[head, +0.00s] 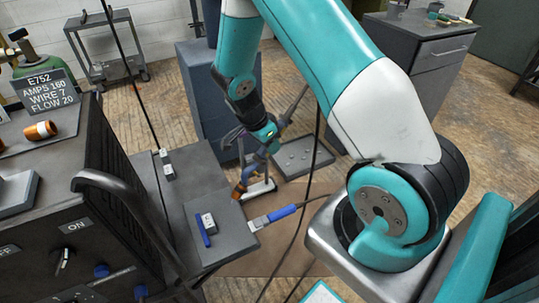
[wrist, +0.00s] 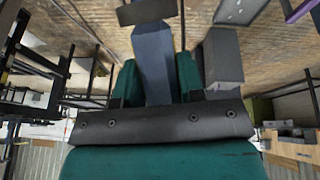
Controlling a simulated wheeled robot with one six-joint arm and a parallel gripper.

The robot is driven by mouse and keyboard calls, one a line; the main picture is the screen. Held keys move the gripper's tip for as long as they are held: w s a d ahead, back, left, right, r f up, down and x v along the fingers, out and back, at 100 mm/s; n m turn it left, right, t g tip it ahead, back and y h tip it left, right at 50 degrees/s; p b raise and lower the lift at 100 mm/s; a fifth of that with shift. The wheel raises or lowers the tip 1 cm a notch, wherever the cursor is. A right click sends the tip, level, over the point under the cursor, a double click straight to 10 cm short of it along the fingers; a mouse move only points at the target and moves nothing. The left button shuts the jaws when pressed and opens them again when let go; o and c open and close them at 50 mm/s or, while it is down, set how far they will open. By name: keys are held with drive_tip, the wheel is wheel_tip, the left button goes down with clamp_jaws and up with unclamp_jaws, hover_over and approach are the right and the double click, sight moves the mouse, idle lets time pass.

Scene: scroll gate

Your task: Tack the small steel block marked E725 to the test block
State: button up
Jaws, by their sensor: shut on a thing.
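My gripper (head: 265,140) hangs over the floor beyond the work table, seen small in the head view. It is shut on what looks like a welding torch (head: 238,189) with a copper-coloured nozzle pointing down to the left. The torch is apart from the blocks. A small pale steel block (head: 208,222) sits on a grey plate (head: 232,248), which may be the test block. Two more small blocks, one farther back (head: 164,156) and one nearer (head: 169,172), stand on the table to the left. Their markings are too small to read.
A blue stick (head: 203,231) lies by the plate's block. A blue-handled clamp (head: 272,216) is at the plate's right edge. The welder (head: 75,200) with knobs stands left, under a card (head: 46,91) reading E752, AMPS 160, WIRE 7, FLOW 20. Cables cross the floor.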

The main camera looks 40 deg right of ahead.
sight(255, 164)
drive_tip(key=shift+d+f+m, duration=0.15)
drive_tip(key=shift+f+m, duration=0.15)
drive_tip(key=shift+f, duration=0.1)
drive_tip(key=shift+w+a+f+b, duration=0.15)
drive_tip(key=shift+a+f+b, duration=1.6)
drive_tip(key=shift+a+f, duration=0.6)
drive_tip(key=shift+a+r, duration=0.1)
drive_tip(key=shift+r, duration=0.1)
drive_tip(key=o, duration=0.4)
drive_tip(key=c, duration=0.5)
drive_tip(key=shift+f, duration=0.1)
drive_tip(key=shift+a, duration=0.15)
